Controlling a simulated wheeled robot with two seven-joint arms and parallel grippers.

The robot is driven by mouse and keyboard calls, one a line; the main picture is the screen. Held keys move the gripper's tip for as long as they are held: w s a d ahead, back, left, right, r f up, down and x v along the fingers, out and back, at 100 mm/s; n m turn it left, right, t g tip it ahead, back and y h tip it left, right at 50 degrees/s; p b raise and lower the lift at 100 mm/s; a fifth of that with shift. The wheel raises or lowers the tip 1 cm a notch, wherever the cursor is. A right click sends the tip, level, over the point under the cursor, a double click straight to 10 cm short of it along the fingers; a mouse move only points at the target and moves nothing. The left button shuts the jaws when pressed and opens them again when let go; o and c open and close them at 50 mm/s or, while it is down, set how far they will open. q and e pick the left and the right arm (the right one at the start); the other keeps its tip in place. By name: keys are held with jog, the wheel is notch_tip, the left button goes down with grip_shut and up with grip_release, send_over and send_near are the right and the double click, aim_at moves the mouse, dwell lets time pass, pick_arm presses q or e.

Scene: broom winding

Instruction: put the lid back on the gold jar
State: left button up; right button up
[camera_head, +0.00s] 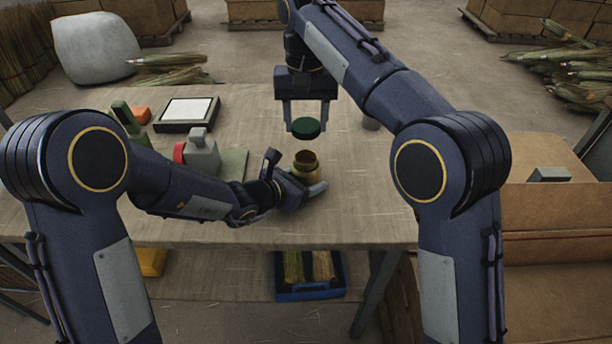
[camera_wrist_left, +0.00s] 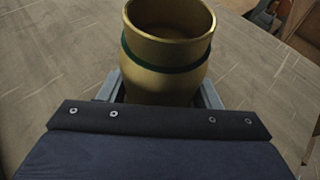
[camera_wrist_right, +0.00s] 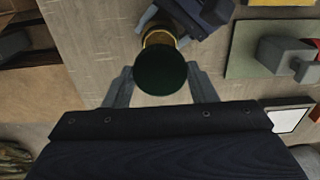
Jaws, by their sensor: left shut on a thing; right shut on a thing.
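The gold jar (camera_head: 305,164) stands upright and uncovered on the table, with a dark green band below its rim. It also shows in the left wrist view (camera_wrist_left: 170,75), its mouth open. My left gripper (camera_head: 304,188) is shut on the jar's body, a finger on either side. The round dark green lid (camera_head: 306,127) is held level above the jar and apart from it. My right gripper (camera_head: 306,118) points down and is shut on the lid. In the right wrist view the lid (camera_wrist_right: 161,71) hides part of the jar (camera_wrist_right: 160,37).
On the table left of the jar are a grey block-like device (camera_head: 203,152) on a green mat, a black-framed white panel (camera_head: 187,112) and an orange block (camera_head: 141,114). The table front right is clear.

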aim_at(306, 139)
jog(key=shift+f, duration=2.5)
jog(key=shift+f, duration=0.9)
jog(key=shift+f, duration=0.5)
